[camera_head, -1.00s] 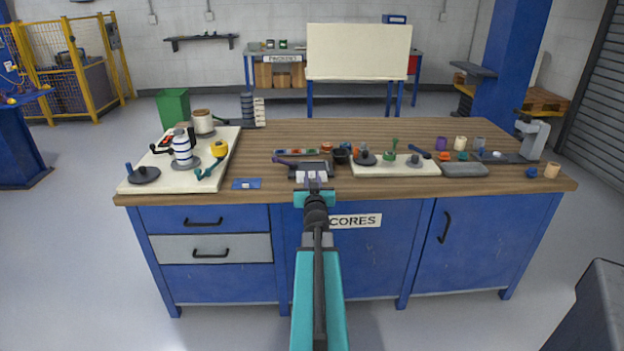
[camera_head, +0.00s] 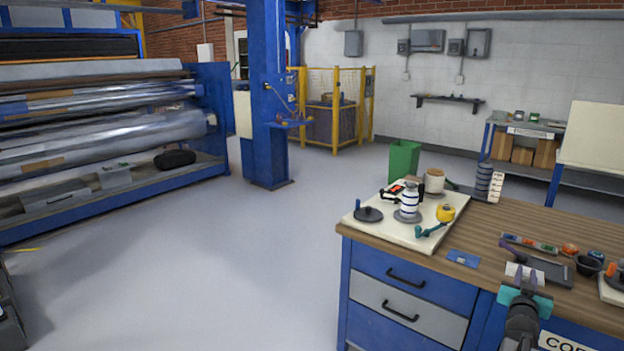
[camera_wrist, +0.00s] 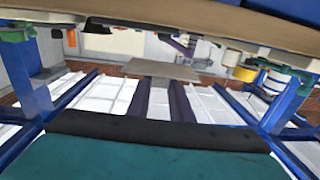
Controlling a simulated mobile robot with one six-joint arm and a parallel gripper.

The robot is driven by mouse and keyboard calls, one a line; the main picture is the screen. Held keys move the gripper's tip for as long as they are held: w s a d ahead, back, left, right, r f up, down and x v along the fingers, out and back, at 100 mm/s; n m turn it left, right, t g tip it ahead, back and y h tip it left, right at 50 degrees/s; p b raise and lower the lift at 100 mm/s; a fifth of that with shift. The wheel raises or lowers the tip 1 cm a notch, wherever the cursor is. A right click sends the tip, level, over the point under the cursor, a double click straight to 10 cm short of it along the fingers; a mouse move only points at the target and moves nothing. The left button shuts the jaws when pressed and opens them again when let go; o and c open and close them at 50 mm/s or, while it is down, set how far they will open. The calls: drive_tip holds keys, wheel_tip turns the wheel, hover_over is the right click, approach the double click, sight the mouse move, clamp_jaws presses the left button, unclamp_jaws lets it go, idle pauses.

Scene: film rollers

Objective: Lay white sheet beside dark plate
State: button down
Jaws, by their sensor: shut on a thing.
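My gripper (camera_head: 524,284) is at the bench's front edge, at the lower right of the head view. Its fingers are shut on a small white sheet (camera_head: 524,271). In the wrist view the sheet (camera_wrist: 160,69) shows as a pale flat piece at the tips of my gripper (camera_wrist: 161,88). A dark plate (camera_head: 551,268) lies on the bench top, just beyond and to the right of the sheet in the head view. I cannot tell whether the sheet touches the plate or the bench.
The wooden bench top (camera_head: 490,226) carries a cream board (camera_head: 390,231) with spools and tools at its left. A small blue card (camera_head: 464,258) lies between board and plate, with bare wood around it. A dark bowl (camera_head: 589,263) stands right of the plate. Open floor lies left.

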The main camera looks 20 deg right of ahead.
drive_tip(key=w+a+r+n+t+y+p, duration=0.1)
drive_tip(key=w+a+n+t+y, duration=0.2)
drive_tip(key=w+a, duration=0.7)
drive_tip(key=w+a+n+t+y, duration=0.1)
drive_tip(key=w+a+n+y, duration=0.3)
drive_tip(key=a, duration=1.1)
drive_tip(key=w+a+r+n+t+y+p, duration=0.1)
drive_tip(key=w+a+n+t+y, duration=0.3)
drive_tip(key=w+a, duration=0.65)
drive_tip(key=s+a+f+n+g+y, duration=0.15)
drive_tip(key=a+y, duration=0.35)
drive_tip(key=a, duration=0.5)
drive_tip(key=s+a+n+g+y, duration=0.1)
drive_tip(key=a+n+g+y, duration=0.1)
drive_tip(key=a+y, duration=0.5)
drive_tip(key=s+a+f+n+g+y, duration=0.3)
drive_tip(key=s+a+n+g+y, duration=0.2)
drive_tip(key=a, duration=0.8)
drive_tip(key=s+n, duration=0.1)
drive_tip(key=s, duration=0.2)
drive_tip(key=shift+s+n+y, duration=0.2)
drive_tip(key=shift+n+y, duration=0.15)
drive_tip(key=shift+y, duration=0.05)
drive_tip(key=shift+s+d+f, duration=0.1)
drive_tip(key=shift+d, duration=0.05)
